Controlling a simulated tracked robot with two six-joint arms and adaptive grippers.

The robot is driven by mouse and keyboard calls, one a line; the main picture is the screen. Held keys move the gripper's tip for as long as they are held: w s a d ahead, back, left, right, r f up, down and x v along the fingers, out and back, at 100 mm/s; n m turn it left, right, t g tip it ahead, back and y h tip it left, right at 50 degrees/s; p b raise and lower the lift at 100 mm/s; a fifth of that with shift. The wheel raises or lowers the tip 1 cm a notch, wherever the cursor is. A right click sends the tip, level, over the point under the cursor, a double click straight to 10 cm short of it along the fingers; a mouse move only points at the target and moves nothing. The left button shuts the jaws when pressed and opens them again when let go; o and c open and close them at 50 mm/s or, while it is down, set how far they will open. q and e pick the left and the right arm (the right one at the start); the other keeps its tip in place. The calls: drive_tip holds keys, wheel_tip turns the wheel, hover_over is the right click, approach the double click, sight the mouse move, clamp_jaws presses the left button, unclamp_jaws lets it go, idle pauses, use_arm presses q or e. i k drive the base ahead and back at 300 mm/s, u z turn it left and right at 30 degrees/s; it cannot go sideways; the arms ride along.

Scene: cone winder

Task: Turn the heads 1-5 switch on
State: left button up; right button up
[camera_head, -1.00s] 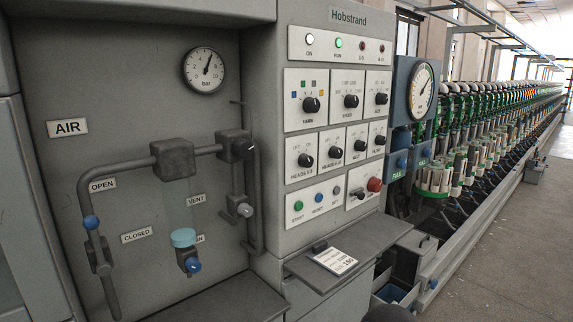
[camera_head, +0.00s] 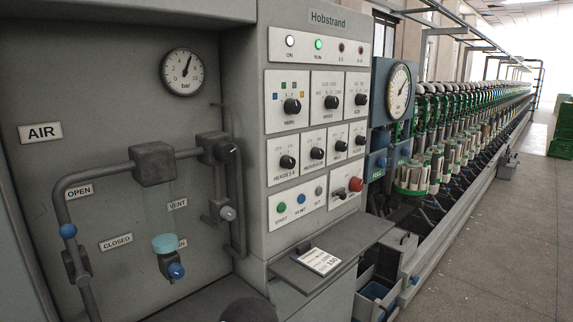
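The heads 1-5 switch (camera_head: 288,162) is a black rotary knob on a white plate, at the left of the third row of the grey control panel (camera_head: 262,215). The lettering under it is small, and I cannot tell its pointer position for sure. A similar heads knob (camera_head: 317,153) sits just to its right. Neither of my grippers shows in the head view, and nothing covers the switch.
A small shelf with a white card (camera_head: 319,261) juts out below the panel. Air pipes with a pressure gauge (camera_head: 182,72) stand at left. A red knob (camera_head: 355,184) and push buttons sit below the switch. The long winder and open floor (camera_head: 510,235) lie at right.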

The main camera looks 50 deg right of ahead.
sight(288, 162)
drive_tip(key=z, duration=0.15)
drive_tip(key=k, duration=1.1)
drive_tip(key=z, duration=0.9)
drive_tip(key=i, duration=1)
drive_tip(key=u, duration=0.05)
